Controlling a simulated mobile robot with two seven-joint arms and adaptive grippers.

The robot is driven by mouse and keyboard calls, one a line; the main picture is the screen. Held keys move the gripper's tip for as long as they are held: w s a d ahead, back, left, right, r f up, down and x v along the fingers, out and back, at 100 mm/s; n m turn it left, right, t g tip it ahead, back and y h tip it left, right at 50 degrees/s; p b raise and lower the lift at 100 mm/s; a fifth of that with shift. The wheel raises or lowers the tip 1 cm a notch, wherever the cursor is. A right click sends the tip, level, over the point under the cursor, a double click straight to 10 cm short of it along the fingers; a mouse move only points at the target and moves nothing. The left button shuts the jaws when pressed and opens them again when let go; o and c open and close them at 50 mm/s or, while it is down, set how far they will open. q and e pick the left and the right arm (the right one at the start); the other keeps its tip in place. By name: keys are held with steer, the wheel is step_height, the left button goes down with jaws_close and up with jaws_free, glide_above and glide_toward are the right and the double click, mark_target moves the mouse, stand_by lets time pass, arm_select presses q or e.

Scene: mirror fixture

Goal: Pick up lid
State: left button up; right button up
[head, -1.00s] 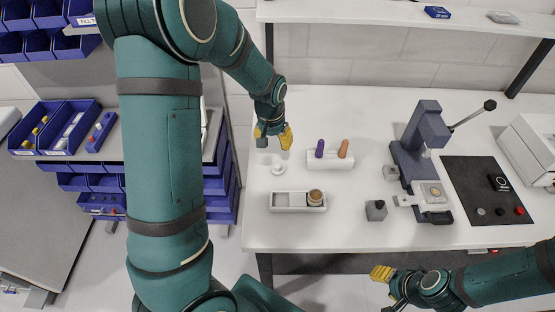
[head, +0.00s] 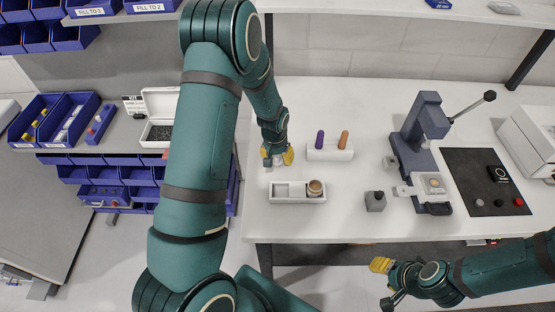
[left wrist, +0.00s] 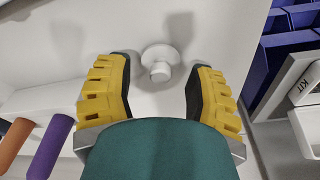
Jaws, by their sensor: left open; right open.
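The lid (left wrist: 160,62), a white disc with a round knob, lies on the white table in the left wrist view. It shows between the yellow fingertips of my left gripper (left wrist: 160,85), and no finger appears to touch it. In the head view my left gripper (head: 277,158) is low over the table's left part, pointing down and open, and mostly hides the lid. My right gripper (head: 386,280) is open and empty in front of the table's front edge, far from the lid.
A white tray (head: 283,201) with a round jar (head: 315,187) in its right compartment is just in front of my left gripper. A white holder (head: 330,155) with a purple and an orange handle stands to its right. A grey block (head: 375,202) and a press (head: 424,130) stand further right.

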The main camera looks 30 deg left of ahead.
arm_select(q)
steer(key=shift+w+f, duration=0.1)
steer(key=shift+f, duration=0.35)
steer(key=c, duration=0.9)
